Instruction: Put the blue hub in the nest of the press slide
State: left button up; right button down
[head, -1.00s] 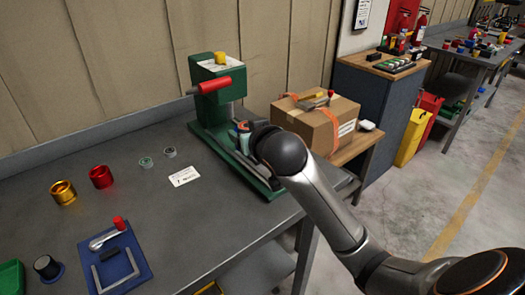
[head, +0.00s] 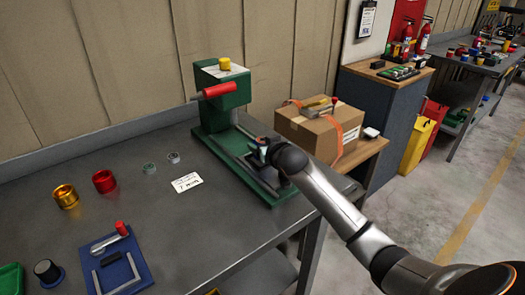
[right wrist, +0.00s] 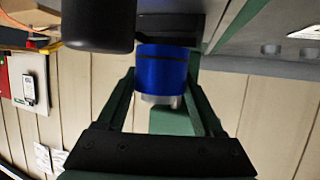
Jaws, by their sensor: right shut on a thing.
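The blue hub (right wrist: 162,68) has a silver end and sits between the fingers of my right gripper (right wrist: 162,80) in the right wrist view, which is upside down. The gripper is shut on it. A dark block, apparently the press slide (right wrist: 172,22), lies right at the hub's blue end; I cannot tell whether the hub is seated in the nest. In the head view the green press (head: 222,115) stands on the bench, and my right gripper (head: 262,145) is over the front part of its base. The nest is hidden. My left gripper is not in view.
The press has a red handle (head: 219,89) and a yellow knob on top. A cardboard box (head: 318,130) stands right behind my arm. A gold ring (head: 66,196), a red ring (head: 104,181), a white card (head: 186,182) and a blue fixture (head: 112,265) lie left on the bench.

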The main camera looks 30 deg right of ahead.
jog(key=shift+f, duration=0.8)
jog(key=shift+f, duration=0.15)
grip_release()
jog(key=shift+f, duration=0.1)
jog(key=shift+s+a+r, duration=0.1)
jog(key=shift+r, duration=0.1)
jog(key=v, duration=1.2)
jog(key=shift+p, duration=0.35)
